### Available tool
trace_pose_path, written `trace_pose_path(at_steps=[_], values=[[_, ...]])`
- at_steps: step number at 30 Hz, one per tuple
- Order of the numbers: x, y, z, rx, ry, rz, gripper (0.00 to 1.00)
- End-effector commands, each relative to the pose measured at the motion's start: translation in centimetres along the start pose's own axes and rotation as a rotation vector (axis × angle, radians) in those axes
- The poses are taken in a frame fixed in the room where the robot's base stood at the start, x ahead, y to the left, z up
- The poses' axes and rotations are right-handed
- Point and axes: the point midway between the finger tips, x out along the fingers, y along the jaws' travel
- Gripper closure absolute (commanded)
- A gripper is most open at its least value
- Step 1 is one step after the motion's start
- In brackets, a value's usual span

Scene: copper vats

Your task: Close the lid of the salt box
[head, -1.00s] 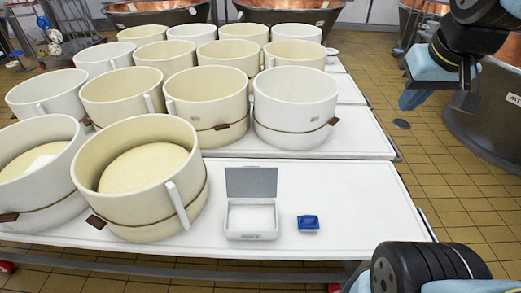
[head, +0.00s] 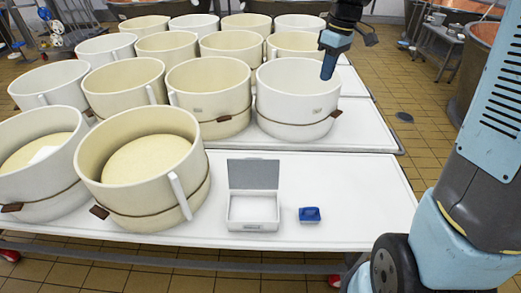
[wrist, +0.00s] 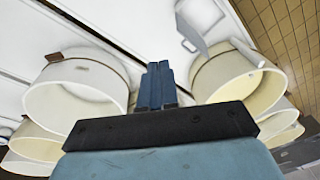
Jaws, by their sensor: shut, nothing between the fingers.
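The salt box (head: 253,224) stands on the white table in the head view, a small white box with pale contents. Its grey lid (head: 253,174) stands upright at the back edge, so the box is open. A grey-white shape at the top of the wrist view may be the salt box, but I cannot tell.
A small blue object (head: 309,215) lies on the table just right of the box. A large cream mould (head: 140,172) stands close on its left. The white table (head: 370,195) is clear to the right. Several more moulds stand behind.

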Motion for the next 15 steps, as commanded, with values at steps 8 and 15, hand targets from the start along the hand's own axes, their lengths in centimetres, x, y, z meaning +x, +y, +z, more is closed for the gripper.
trace_pose_path(at_steps=[8,15], values=[[6.7,2.6,-5.9,-0.222,-0.019,-0.155,1.0],[13.3,4.0,-10.3,-0.405,0.0,-0.293,1.0]])
